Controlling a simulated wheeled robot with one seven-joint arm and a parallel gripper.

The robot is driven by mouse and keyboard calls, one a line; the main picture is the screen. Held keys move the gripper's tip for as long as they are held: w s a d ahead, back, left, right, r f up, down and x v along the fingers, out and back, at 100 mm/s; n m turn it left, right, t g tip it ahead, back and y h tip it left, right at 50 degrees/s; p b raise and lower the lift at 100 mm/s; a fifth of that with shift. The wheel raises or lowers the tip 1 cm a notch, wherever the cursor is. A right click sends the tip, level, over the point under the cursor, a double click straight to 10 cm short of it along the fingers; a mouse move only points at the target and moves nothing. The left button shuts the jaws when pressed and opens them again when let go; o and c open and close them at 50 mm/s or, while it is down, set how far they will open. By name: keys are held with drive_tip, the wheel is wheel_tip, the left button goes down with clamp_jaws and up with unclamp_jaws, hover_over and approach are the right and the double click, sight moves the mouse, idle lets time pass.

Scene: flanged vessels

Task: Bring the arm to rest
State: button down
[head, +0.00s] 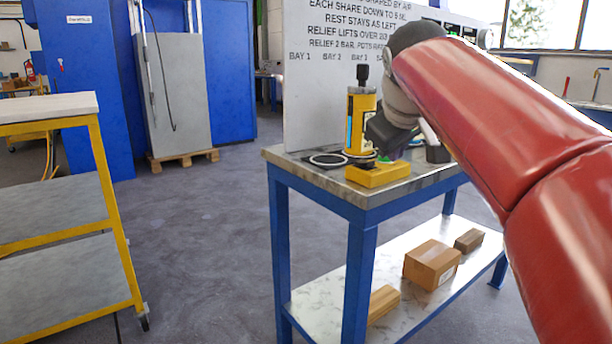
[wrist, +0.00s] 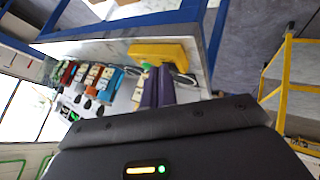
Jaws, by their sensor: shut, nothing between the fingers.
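My red arm reaches in from the right in the head view and bends down at its dark wrist. My gripper (head: 388,136) is over the blue-framed bench (head: 290,160), in front of a yellow vessel (head: 360,122) with a black top. In the wrist view the purple-grey fingers of my gripper (wrist: 158,88) are together and empty. They point toward a yellow block (wrist: 158,52) on the bench top. The block (head: 378,174) sits at the front of the bench in the head view. I cannot tell how far the fingertips are above the bench.
A white board (head: 340,50) with printed text stands behind the vessel. A dark ring (head: 328,160) lies left of the vessel. Several coloured vessels (wrist: 90,75) stand in a row in the wrist view. Wooden blocks (head: 432,264) lie on the lower shelf. A yellow trolley (head: 115,210) stands left; floor between is clear.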

drive_tip(key=s+f+m+g+y, duration=0.1)
drive_tip(key=s+f+m+g, duration=0.2)
drive_tip(key=s+f, duration=2.2)
wheel_tip(320, 180, down, 3)
drive_tip(key=m, duration=0.3)
drive_tip(key=shift+f+y, duration=0.2)
drive_tip(key=shift+y, duration=0.1)
